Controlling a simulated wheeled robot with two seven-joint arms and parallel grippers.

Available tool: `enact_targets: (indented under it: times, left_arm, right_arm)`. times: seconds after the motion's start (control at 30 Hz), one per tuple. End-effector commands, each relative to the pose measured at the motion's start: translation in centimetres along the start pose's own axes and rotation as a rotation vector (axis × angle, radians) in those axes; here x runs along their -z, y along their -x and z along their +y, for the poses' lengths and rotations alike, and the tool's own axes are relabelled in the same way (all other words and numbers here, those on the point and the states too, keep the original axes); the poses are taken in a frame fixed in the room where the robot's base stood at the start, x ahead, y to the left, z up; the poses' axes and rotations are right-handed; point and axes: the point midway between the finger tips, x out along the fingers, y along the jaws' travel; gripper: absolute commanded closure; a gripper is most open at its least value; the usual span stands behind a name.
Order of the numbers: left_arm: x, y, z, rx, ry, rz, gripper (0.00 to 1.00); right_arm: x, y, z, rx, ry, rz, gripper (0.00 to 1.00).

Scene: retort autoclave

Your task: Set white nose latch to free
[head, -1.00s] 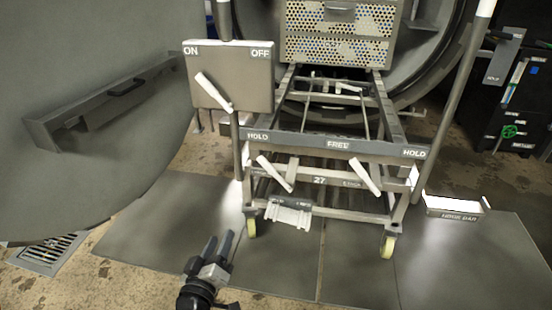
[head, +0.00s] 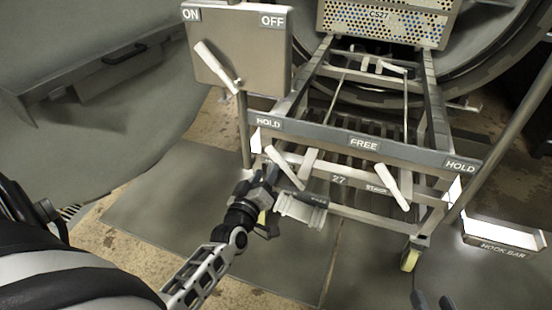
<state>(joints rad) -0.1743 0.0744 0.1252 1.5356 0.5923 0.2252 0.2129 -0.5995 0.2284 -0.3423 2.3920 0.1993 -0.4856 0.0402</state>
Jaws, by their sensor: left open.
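The trolley's front bar (head: 330,142) reads HOLD at both ends and FREE in the middle. Below it are two white levers, a left lever (head: 285,168) and a right lever (head: 394,185). Both slant, upper ends to the left; I cannot tell which is the nose latch. My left gripper (head: 268,178) is open, just left of and below the left lever, with its fingers pointing up towards it. Contact cannot be made out. My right gripper (head: 432,299) shows only its two fingertips, apart and empty, at the bottom edge, below the right lever.
A grey box (head: 245,45) marked ON and OFF, with a white handle (head: 216,66), stands above left of the trolley. The large round door (head: 90,130) fills the left. A HOOK BAR holder (head: 500,236) lies at right.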

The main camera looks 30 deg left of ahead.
Motion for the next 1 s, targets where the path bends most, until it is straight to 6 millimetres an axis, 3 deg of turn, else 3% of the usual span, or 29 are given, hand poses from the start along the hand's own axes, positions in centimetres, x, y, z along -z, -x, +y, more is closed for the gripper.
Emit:
enact_targets:
  times: [0.1, 0.33, 0.5, 0.8, 0.97, 1.0]
  left_arm:
    - [-0.1, -2.8, -0.1, -0.003, 0.001, 0.003, 0.56]
    - [-0.1, -6.5, -0.1, -0.001, 0.000, 0.001, 0.56]
    - [0.0, -7.6, -0.1, 0.000, 0.000, 0.000, 0.56]
    - [0.0, -7.8, 0.0, 0.000, 0.000, -0.001, 0.56]
    - [0.0, -7.8, 0.0, 0.000, 0.000, 0.000, 0.98]
    - [0.0, -7.8, 0.0, 0.000, 0.000, -0.001, 1.00]
  right_arm:
    - [0.0, -0.3, -0.1, 0.017, -0.029, 0.025, 0.64]
    - [0.1, -0.5, -0.5, 0.045, -0.080, 0.053, 0.64]
    - [0.3, -0.4, -0.7, 0.055, -0.100, 0.063, 0.64]
    - [1.0, -0.3, -0.8, 0.061, -0.106, 0.080, 0.64]
    - [1.0, -0.3, -0.8, 0.060, -0.105, 0.080, 0.64]
    - [1.0, -0.4, -0.8, 0.059, -0.105, 0.080, 0.64]
